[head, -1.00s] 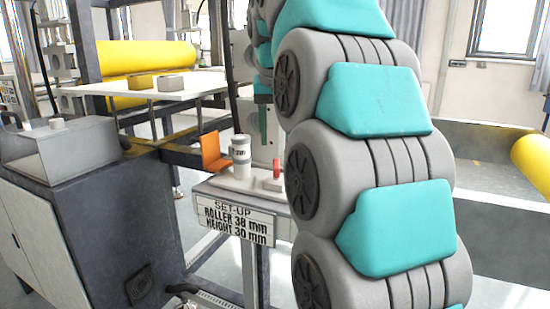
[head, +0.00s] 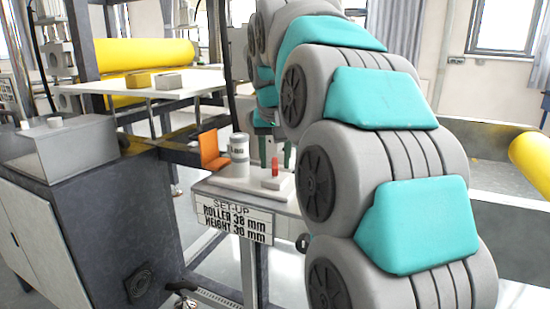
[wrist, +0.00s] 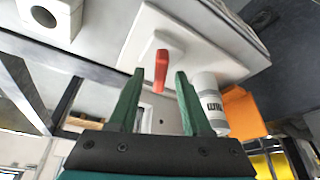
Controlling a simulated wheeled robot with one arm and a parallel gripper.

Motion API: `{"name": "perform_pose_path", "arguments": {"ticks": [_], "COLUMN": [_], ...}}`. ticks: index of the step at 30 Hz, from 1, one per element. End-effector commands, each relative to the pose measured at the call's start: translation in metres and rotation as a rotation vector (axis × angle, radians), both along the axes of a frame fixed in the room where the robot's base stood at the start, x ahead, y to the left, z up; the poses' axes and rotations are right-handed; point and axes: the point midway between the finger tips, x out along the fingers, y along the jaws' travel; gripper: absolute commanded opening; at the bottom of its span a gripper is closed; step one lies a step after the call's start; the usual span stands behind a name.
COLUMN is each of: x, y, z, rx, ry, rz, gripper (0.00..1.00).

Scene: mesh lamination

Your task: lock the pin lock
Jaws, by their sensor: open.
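A red upright part (head: 275,166) stands on a pale base (head: 279,183) on the small white table; I take it to be the pin lock's handle. In the wrist view, the red part (wrist: 161,68) shows between the tips of my gripper's two green fingers (wrist: 160,73). The fingers are spread, with a gap on each side of it. In the head view my gripper (head: 276,153) is just above and behind the red part, mostly hidden by my arm. I cannot tell the exact depth between them.
A white labelled canister (head: 239,148) and an orange plate (head: 213,150) stand left of the red part, close to one finger in the wrist view. A set-up sign (head: 236,220) hangs on the table's front. A grey cabinet (head: 75,230) stands at left.

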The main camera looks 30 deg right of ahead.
Motion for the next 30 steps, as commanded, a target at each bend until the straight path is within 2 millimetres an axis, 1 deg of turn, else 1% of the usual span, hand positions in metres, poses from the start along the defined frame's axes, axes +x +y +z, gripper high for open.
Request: {"name": "perform_pose_path", "arguments": {"ticks": [1, 2, 14, 15, 26, 30], "x": [0.0, 0.0, 0.0001, 0.0001, 0.0001, 0.0009], "y": [0.0, 0.0001, 0.0002, 0.0002, 0.0001, -0.0003], "z": [0.0, 0.0, 0.0001, 0.0001, 0.0001, -0.0018], "rx": [0.0, 0.0, 0.0, 0.001, 0.0, -0.001], "ry": [0.0, 0.0, 0.0, 0.0, -0.001, -0.003], "rz": [0.0, 0.0, 0.0, 0.0, -0.001, -0.061], "gripper": [0.49, 0.47, 0.01, 0.0, 0.0, 0.0]}}
